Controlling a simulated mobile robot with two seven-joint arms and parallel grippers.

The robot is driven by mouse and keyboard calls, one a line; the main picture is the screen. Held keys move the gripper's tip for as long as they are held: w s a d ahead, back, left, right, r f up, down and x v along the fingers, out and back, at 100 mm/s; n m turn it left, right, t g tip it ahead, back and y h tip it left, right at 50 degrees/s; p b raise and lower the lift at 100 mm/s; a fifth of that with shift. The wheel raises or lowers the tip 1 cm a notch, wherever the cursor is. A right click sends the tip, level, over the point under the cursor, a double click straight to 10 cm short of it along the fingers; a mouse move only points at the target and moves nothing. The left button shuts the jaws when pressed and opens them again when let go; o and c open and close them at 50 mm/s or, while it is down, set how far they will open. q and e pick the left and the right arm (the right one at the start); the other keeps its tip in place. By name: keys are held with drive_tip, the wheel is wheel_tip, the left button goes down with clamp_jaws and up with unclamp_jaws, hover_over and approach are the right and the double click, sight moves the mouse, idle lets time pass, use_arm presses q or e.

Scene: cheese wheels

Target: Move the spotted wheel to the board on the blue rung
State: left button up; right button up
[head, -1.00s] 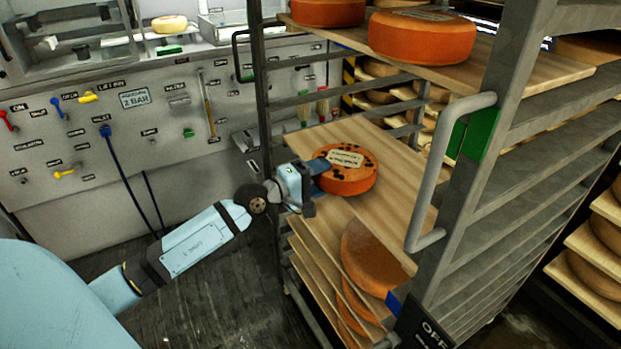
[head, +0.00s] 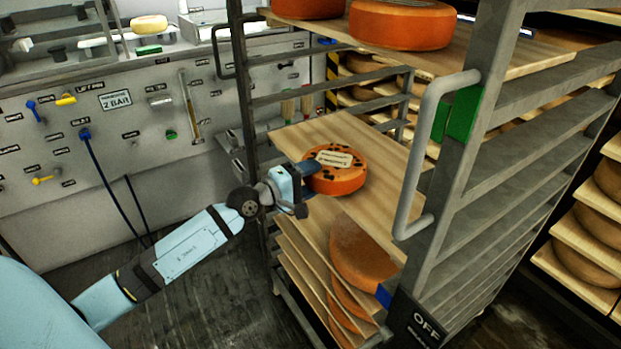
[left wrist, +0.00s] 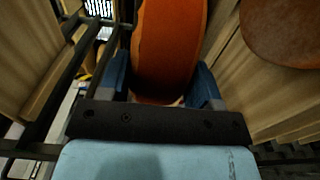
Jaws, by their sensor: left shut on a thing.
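The spotted wheel (head: 336,172) is orange with dark spots and a pale label on top. My left gripper (head: 308,180) is shut on its left edge. In the left wrist view the wheel (left wrist: 166,50) sits between the two blue fingers (left wrist: 163,88). The wheel is over a wooden board (head: 375,150) in the rack. I cannot tell whether it touches the board. A blue marker (head: 384,295) is low on the rack's front post, near lower boards bearing a plain orange wheel (head: 362,255). My right gripper is out of view.
The metal rack (head: 470,190) has a grey handle (head: 428,150) and a green marker (head: 463,113) on its near post. Orange wheels (head: 403,24) stand on the upper board (head: 520,65). A control panel (head: 100,150) is behind on the left. More loaded shelves stand at the right.

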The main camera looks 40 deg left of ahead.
use_arm(q)
drive_tip(key=shift+f, duration=0.15)
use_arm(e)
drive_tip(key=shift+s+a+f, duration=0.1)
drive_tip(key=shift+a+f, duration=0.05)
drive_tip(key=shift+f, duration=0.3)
use_arm(q)
drive_tip(key=o, duration=1.6)
drive_tip(key=shift+f, duration=0.2)
drive_tip(key=shift+r, duration=0.1)
drive_tip(key=v, duration=0.3)
drive_tip(key=shift+b+v, duration=0.8)
drive_tip(key=shift+v, duration=4.6)
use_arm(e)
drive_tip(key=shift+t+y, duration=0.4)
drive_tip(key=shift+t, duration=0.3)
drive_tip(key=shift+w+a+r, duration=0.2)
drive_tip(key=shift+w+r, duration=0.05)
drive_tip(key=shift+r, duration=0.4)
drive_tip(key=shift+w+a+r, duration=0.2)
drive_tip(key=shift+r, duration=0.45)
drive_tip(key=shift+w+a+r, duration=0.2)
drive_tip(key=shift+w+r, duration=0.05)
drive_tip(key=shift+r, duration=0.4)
